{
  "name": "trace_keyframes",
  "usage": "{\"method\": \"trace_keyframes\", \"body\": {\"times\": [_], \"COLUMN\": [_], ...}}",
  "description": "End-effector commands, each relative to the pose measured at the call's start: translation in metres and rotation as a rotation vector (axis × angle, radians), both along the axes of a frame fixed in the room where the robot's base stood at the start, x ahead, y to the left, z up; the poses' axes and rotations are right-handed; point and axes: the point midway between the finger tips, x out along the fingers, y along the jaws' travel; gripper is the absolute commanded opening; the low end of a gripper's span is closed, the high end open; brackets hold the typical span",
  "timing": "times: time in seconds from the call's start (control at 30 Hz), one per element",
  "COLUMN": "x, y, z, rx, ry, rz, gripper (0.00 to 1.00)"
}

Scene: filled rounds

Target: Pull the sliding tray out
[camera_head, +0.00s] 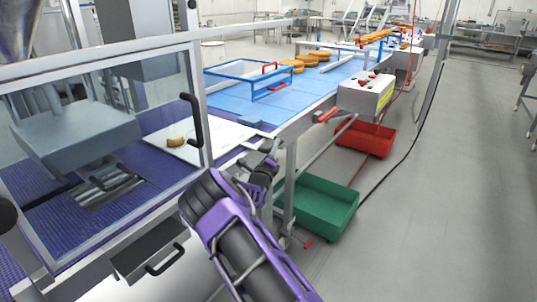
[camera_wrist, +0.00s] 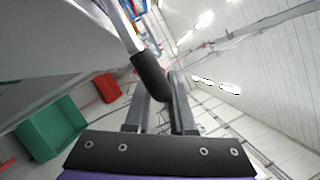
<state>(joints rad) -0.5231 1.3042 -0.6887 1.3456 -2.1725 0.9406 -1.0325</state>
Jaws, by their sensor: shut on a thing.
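My gripper (camera_head: 268,149) is at the right end of a flat white tray (camera_head: 215,140), beside the conveyor frame. A brown and pale food piece (camera_head: 178,142) lies on the tray. In the wrist view, my gripper (camera_wrist: 158,100) is shut on a black handle (camera_wrist: 150,76), which sits between the two fingers on the end of a pale metal rod. In the head view my gripper and arm hide this handle, and I cannot tell how its rod joins the tray.
A clear guard with a black handle (camera_head: 192,119) stands left of my arm. A drawer with a black handle (camera_head: 166,261) is below it. A green crate (camera_head: 322,207) and a red crate (camera_head: 364,138) are under the blue conveyor (camera_head: 290,92).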

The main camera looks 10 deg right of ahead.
Motion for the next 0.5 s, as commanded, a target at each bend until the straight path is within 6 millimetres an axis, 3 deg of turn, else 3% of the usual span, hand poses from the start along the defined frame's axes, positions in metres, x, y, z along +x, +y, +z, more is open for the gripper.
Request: {"method": "trace_keyframes", "body": {"times": [0.47,0.5], "x": [0.0041,0.0041], "y": [-0.0044,-0.0044], "z": [0.0017,0.0019], "rx": [-0.001,-0.001], "ry": [-0.002,-0.002], "rz": [-0.001,0.000], "gripper": [0.00,0.29]}}
